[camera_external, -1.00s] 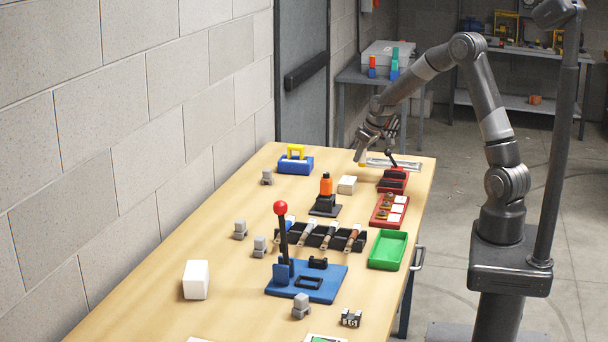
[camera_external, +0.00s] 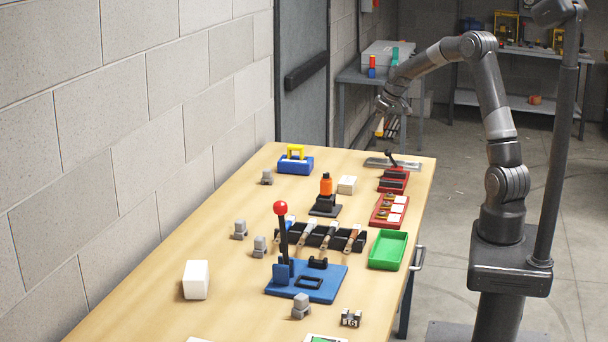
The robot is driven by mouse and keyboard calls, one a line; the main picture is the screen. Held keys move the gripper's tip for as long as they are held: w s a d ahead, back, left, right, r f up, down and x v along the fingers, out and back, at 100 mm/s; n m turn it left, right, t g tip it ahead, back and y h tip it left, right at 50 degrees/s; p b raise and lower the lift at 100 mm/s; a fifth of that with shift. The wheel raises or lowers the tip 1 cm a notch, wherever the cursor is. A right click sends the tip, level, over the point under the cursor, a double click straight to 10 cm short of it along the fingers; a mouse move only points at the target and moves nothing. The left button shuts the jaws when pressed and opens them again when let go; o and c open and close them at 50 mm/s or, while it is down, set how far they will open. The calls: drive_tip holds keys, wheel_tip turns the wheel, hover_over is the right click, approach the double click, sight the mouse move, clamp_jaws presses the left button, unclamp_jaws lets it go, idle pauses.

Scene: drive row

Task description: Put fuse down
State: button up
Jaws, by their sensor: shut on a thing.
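My gripper (camera_external: 382,117) is raised above the far end of the table, seen small and partly from behind. It is shut on a small piece with a yellow end (camera_external: 379,129), which hangs below the jaws and looks like the fuse; its full shape is hard to make out. The piece is in the air, clear of the flat grey plate (camera_external: 376,162) at the table's far end. A red holder with dark slots (camera_external: 394,182) sits just in front of the plate.
The wooden table (camera_external: 155,281) also holds a red tray with white squares (camera_external: 380,222), a green tray (camera_external: 388,248), a blue base with a red-knobbed lever (camera_external: 320,295), an orange-topped black stand (camera_external: 326,188) and a blue-yellow box (camera_external: 296,166).

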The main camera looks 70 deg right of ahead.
drive_tip(key=w+d, duration=0.9)
drive_tip(key=w+a+f, duration=0.1)
drive_tip(key=w+f, duration=0.1)
drive_tip(key=w, duration=0.1)
drive_tip(key=w+a+f, duration=0.2)
drive_tip(key=w+f, duration=0.1)
drive_tip(key=w, duration=0.1)
drive_tip(key=w+a+f, duration=0.2)
drive_tip(key=w, duration=0.1)
drive_tip(key=shift+w+f, duration=0.4)
drive_tip(key=shift+f, duration=2)
drive_tip(key=shift+f, duration=0.1)
drive_tip(key=o, duration=1)
